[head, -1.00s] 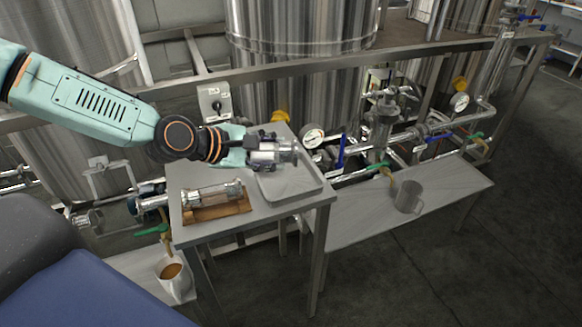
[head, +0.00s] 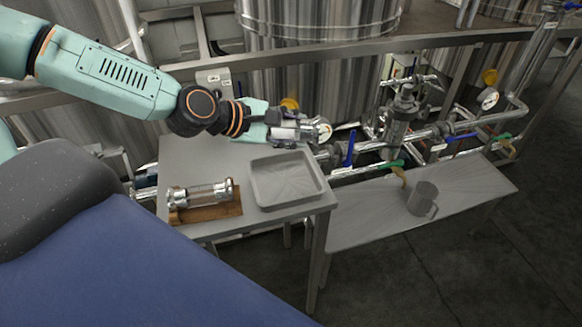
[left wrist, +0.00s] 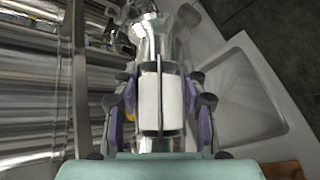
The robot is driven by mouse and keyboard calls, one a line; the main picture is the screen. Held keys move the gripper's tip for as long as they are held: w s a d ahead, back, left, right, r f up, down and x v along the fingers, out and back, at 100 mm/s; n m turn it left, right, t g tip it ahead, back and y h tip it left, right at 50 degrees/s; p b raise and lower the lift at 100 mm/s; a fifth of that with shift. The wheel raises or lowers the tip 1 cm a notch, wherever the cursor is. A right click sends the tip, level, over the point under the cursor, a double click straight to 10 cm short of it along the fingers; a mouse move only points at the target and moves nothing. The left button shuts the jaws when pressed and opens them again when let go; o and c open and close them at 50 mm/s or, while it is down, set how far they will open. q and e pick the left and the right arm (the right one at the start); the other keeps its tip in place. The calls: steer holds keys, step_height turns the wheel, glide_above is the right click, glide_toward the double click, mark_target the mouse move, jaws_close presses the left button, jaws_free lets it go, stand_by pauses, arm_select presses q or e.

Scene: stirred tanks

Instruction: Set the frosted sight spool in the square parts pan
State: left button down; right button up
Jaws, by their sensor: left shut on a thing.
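The frosted sight spool (left wrist: 160,98), a whitish cylinder with metal ends and rods, is held between the fingers of my left gripper (head: 288,132). In the head view the spool (head: 290,124) is partly covered by the fingers. My left gripper is shut on it, and it appears raised near the back edge of the square parts pan (head: 262,203). The pan is grey, shallow and empty, on a small metal table. It also shows right of the spool in the left wrist view (left wrist: 278,85). My right gripper is not in view.
A clear glass spool (head: 205,194) with metal ends lies on a wooden block (head: 222,211) left of the pan. Behind the table are pipes, valves and a gauge (head: 323,130). A grey mug (head: 421,198) stands on the lower bench (head: 370,215).

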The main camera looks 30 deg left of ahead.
arm_select(q)
steer(key=f+b, duration=0.2)
steer(key=f, duration=0.1)
steer(key=f+b, duration=0.2)
steer(key=f, duration=0.1)
steer(key=f+b, duration=0.2)
steer(key=f, duration=0.1)
steer(key=shift+s+a+f+b, duration=0.15)
steer(key=shift+a+f+b, duration=0.15)
steer(key=shift+f+b, duration=0.1)
steer(key=shift+d, duration=0.15)
steer(key=shift+f, duration=0.15)
steer(key=shift+f+b, duration=0.3)
steer(key=shift+b, duration=0.25)
